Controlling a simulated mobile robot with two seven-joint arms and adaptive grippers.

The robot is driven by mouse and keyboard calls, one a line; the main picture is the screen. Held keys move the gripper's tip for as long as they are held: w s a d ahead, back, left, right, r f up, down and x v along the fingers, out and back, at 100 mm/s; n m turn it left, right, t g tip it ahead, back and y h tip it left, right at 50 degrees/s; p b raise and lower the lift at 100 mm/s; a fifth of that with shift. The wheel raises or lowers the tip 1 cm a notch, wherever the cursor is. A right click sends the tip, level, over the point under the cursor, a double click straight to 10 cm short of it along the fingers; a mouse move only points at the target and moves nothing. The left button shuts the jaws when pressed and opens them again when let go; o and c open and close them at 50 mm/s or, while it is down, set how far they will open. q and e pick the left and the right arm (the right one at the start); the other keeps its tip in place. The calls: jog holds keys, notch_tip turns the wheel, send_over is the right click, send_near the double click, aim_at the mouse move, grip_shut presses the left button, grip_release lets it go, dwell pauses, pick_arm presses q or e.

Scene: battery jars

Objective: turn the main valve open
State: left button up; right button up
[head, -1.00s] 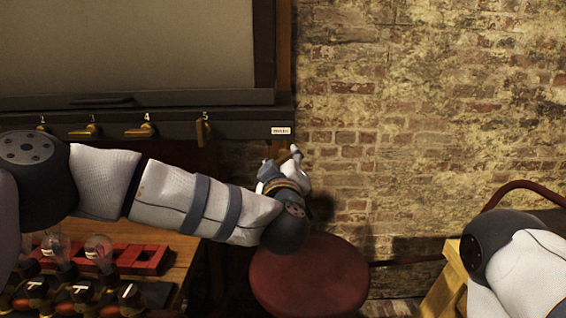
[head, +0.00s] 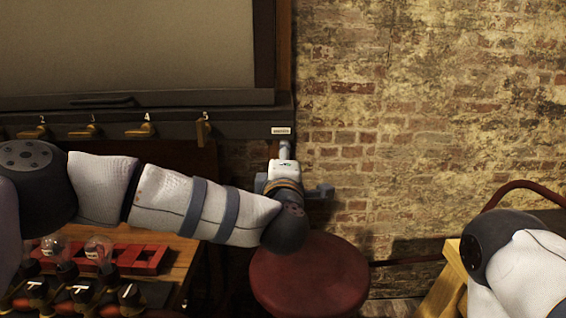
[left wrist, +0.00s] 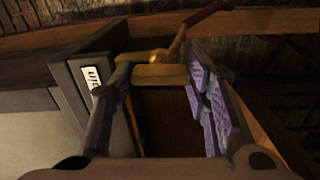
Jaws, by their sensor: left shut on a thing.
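The main valve appears as a brass fitting (left wrist: 160,74) with a lever (left wrist: 203,14) angled up to the right in the left wrist view. My left gripper (left wrist: 160,62) has one finger on each side of the brass fitting and is shut on it. In the head view my left gripper (head: 285,150) reaches up just below the small white label plate (head: 281,131) at the right end of the dark rail; the valve is hidden there by the gripper and wrist. The label also shows in the left wrist view (left wrist: 92,77). My right gripper is out of view.
Several numbered brass levers, one marked 5 (head: 203,130), line the dark rail (head: 240,122) to the left. A round red stool (head: 310,280) stands below my left wrist. A bench with bulbs and a red rack (head: 145,259) is lower left. A brick wall (head: 430,120) is at right.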

pick_arm(q)
jog(key=shift+n, duration=0.6)
jog(key=o, duration=1.2)
jog(key=shift+c, duration=0.2)
jog(key=shift+r, duration=0.1)
jog(key=s, duration=0.8)
